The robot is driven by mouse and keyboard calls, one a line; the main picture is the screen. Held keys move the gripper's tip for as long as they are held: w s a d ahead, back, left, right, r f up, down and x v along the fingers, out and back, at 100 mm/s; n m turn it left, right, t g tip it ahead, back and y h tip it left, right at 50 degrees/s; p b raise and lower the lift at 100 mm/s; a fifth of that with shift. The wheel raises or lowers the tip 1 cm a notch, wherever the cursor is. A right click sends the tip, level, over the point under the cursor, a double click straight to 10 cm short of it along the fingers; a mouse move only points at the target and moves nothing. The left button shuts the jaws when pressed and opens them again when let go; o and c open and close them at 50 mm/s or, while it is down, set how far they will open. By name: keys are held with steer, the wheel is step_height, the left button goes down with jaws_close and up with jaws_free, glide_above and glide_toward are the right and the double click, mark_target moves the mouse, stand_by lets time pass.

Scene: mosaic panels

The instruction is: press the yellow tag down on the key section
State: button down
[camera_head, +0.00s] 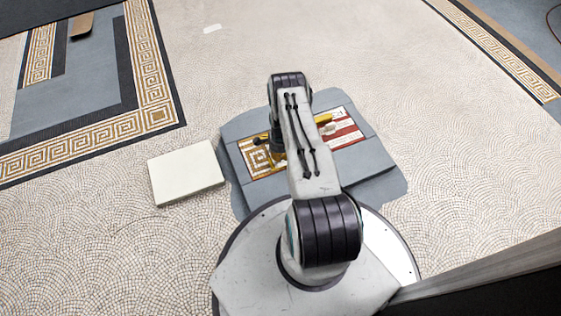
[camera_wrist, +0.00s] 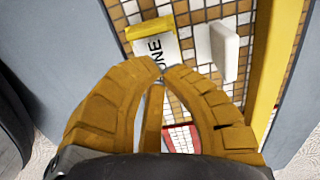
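In the wrist view, a small tag (camera_wrist: 153,43) with a white face, black letters reading "ONE" and a yellow edge sits over brown-and-white mosaic. My gripper (camera_wrist: 161,72) has its orange-brown fingertips drawn together at the tag's lower edge, with no object seen between them. Whether they touch the tag is unclear. In the head view, the key section (camera_head: 258,158), a brown-and-white meander, is the left part of the panel. My arm hides most of my gripper and the middle of the panel there.
A white upright block (camera_wrist: 223,50) stands right of the tag, beside a long yellow bar (camera_wrist: 270,65). A red-and-white section (camera_head: 343,132) lies on the panel's right, near a yellow piece (camera_head: 323,118). A cream slab (camera_head: 186,172) lies left of the grey base (camera_head: 370,162). Open floor lies beyond.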

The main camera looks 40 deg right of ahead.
steer(key=shift+f+b, duration=0.3)
steer(key=shift+f, duration=1.2)
stand_by(0.5)
steer(key=shift+r, duration=0.2)
steer(key=shift+r+p, duration=2.8)
steer(key=shift+r, duration=1.05)
